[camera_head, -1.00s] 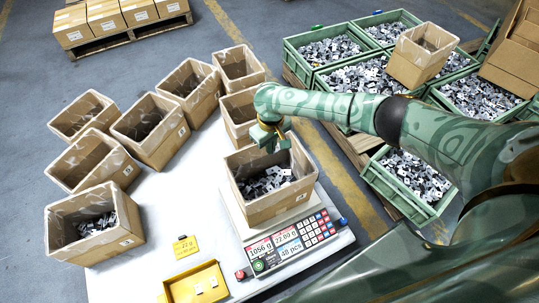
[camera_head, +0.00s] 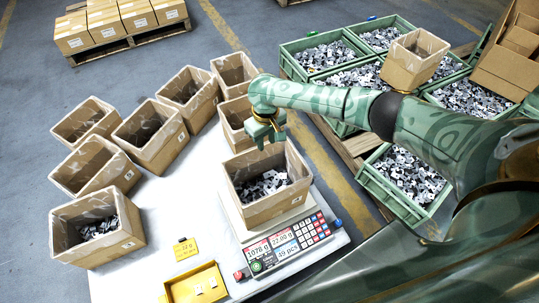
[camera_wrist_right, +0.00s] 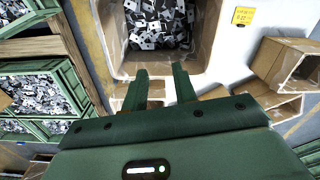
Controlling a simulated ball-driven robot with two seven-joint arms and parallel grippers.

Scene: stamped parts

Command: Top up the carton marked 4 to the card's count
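An open brown carton (camera_head: 268,208) stands on the scale (camera_head: 290,242) with a heap of small grey metal parts (camera_head: 263,185) inside. The scale display reads 1078 g, 22.00 g and 49 pcs. No number 4 is readable on any carton. A small yellow card (camera_head: 186,249) lies on the table; it seems to say 22 g, its other text too small. My right gripper (camera_head: 265,137) is above the far edge of the scale carton. In the right wrist view its fingers (camera_wrist_right: 161,75) are apart with nothing between them, and the carton's parts (camera_wrist_right: 158,22) lie beyond. My left gripper is not shown.
Several cartons stand on the white table (camera_head: 190,215) at left; the front-left one (camera_head: 95,228) holds some parts. A yellow tray (camera_head: 196,286) lies at the front. Green bins of parts (camera_head: 405,178) stand at right, with a carton (camera_head: 413,60) on top.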

